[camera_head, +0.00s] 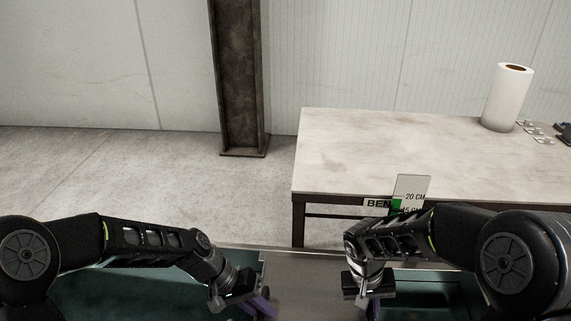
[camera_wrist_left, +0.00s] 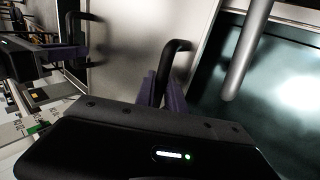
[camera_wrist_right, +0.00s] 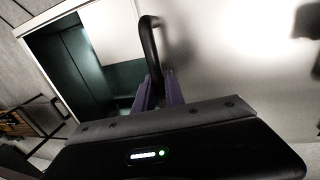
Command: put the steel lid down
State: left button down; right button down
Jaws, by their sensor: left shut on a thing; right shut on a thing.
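The steel lid (camera_head: 315,300) is a grey metal plate at the bottom middle of the head view, between my two grippers. It also shows in the left wrist view (camera_wrist_left: 127,62) and the right wrist view (camera_wrist_right: 225,75). My left gripper (camera_head: 262,304) is shut on a black handle (camera_wrist_left: 180,47) of the lid. My right gripper (camera_head: 371,304) is shut on the other black handle (camera_wrist_right: 149,45). The lower part of the lid is cut off in the head view. I cannot tell whether it rests on anything.
Dark teal open basins (camera_head: 130,290) lie on both sides of the lid. A grey rod (camera_wrist_left: 247,48) crosses one in the left wrist view. A bench (camera_head: 390,145) with a paper roll (camera_head: 507,98) stands behind, and a level gauge plate (camera_head: 411,190) stands upright near my right arm.

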pick_arm(q)
jog(key=shift+w+r, duration=0.15)
jog(key=shift+w, duration=0.05)
pick_arm(e)
jog(key=shift+w+r, duration=0.1)
jog(key=shift+w, duration=0.1)
